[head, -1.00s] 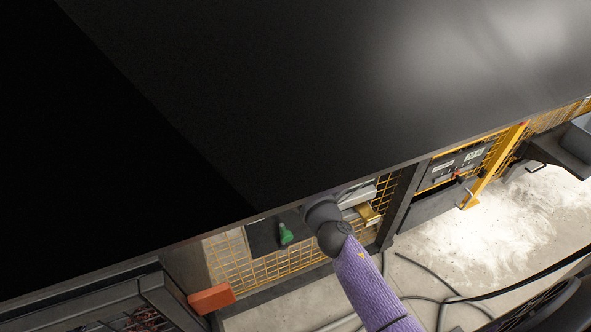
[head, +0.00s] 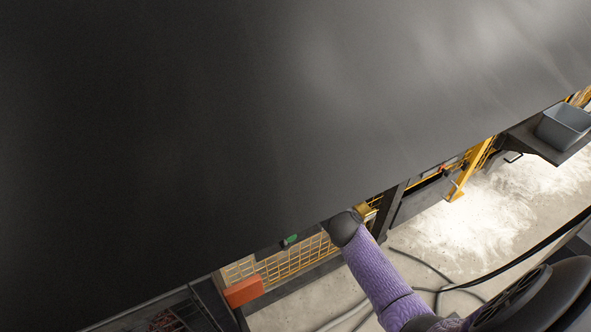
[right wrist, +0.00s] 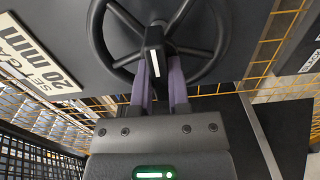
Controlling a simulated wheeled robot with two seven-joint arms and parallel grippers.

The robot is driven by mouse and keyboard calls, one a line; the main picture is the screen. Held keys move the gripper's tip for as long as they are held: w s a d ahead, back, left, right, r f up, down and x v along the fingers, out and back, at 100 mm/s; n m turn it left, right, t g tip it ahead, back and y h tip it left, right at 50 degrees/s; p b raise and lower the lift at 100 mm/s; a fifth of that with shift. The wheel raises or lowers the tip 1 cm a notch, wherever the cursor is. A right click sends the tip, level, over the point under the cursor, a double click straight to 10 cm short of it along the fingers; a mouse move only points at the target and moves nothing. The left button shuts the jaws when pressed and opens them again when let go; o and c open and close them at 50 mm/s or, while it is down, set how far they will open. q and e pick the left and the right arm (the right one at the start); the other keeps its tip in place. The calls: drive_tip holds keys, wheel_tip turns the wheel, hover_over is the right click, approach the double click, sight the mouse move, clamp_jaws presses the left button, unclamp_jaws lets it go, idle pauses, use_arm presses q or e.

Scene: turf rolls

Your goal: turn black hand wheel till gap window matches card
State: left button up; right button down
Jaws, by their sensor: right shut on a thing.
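The black hand wheel (right wrist: 202,28) fills the top of the right wrist view, with its rim and several spokes showing. My right gripper (right wrist: 160,72) has its two purple fingers closed on the wheel at a black block with a white line. The block hides part of the hub, and I cannot tell exactly which part of the wheel is held. The card (right wrist: 36,52), reading SET GAP 20 mm, is left of the wheel. The gap window is not visible. In the head view the dark overhead panel hides the right gripper and wheel. My left gripper is not in view.
The large dark panel (head: 230,120) covers most of the head view. Below it are yellow mesh (head: 290,262), a red-orange block (head: 244,291) and a partly hidden green item (head: 290,239). A grey bin (head: 563,127) stands at the right. Cables cross the floor.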

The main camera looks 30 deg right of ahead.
drive_tip(key=shift+r+m+p, duration=0.1)
drive_tip(key=shift+m+p, duration=0.2)
drive_tip(key=shift+m, duration=0.6)
drive_tip(key=m+p, duration=0.1)
drive_tip(key=m, duration=0.2)
drive_tip(key=shift+m, duration=0.4)
drive_tip(key=m+p, duration=0.1)
drive_tip(key=m, duration=0.1)
drive_tip(key=shift+r+m, duration=0.1)
drive_tip(key=shift+m, duration=0.3)
drive_tip(key=m+p, duration=0.1)
drive_tip(key=m, duration=0.2)
drive_tip(key=shift+d, duration=0.15)
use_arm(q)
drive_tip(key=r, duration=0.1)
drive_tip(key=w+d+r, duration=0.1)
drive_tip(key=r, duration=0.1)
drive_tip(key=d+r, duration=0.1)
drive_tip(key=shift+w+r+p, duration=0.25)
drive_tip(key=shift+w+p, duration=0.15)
use_arm(e)
drive_tip(key=m, duration=0.5)
drive_tip(key=shift+d+m, duration=0.1)
drive_tip(key=shift+m, duration=0.5)
drive_tip(key=c, duration=0.6)
unclamp_jaws()
